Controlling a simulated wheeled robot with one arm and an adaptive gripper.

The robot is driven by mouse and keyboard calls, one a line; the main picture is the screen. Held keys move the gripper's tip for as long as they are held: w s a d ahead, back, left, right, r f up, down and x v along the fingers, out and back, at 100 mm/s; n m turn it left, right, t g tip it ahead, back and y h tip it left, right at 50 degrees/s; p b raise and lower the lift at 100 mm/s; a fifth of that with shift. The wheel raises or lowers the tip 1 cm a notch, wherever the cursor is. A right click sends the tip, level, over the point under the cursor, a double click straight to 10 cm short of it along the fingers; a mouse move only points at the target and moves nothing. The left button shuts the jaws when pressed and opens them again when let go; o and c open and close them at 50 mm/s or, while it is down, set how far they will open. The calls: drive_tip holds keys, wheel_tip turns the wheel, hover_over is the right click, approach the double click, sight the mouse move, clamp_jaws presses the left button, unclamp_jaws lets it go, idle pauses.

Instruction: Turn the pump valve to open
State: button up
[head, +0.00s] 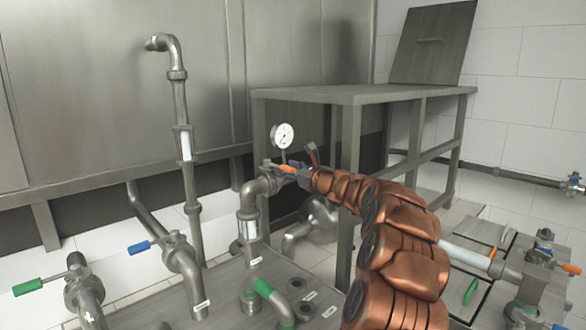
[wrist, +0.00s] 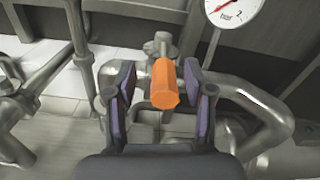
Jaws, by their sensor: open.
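An orange valve handle (head: 287,169) sits on the pipework below the pressure gauge, at the middle of the head view. In the wrist view this orange handle (wrist: 164,86) points toward the camera. My gripper (head: 301,173) is at the handle, and my copper-coloured arm hides part of the pipes behind it. In the wrist view my gripper (wrist: 160,78) is open, with one purple-lined finger on each side of the handle. Gaps show between the handle and both fingers. No label naming the pump valve is readable.
A white pressure gauge (head: 283,136) stands just above the handle. A metal table (head: 350,95) is close behind my arm. Other valves have a blue handle (head: 139,248), a green handle (head: 30,286) and another orange handle (head: 491,258). A tall pipe (head: 184,145) rises at left.

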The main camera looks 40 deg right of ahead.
drive_tip(key=shift+w+d+f, duration=0.15)
drive_tip(key=shift+d+f, duration=0.05)
drive_tip(key=shift+d, duration=0.1)
drive_tip(key=c, duration=0.5)
clamp_jaws()
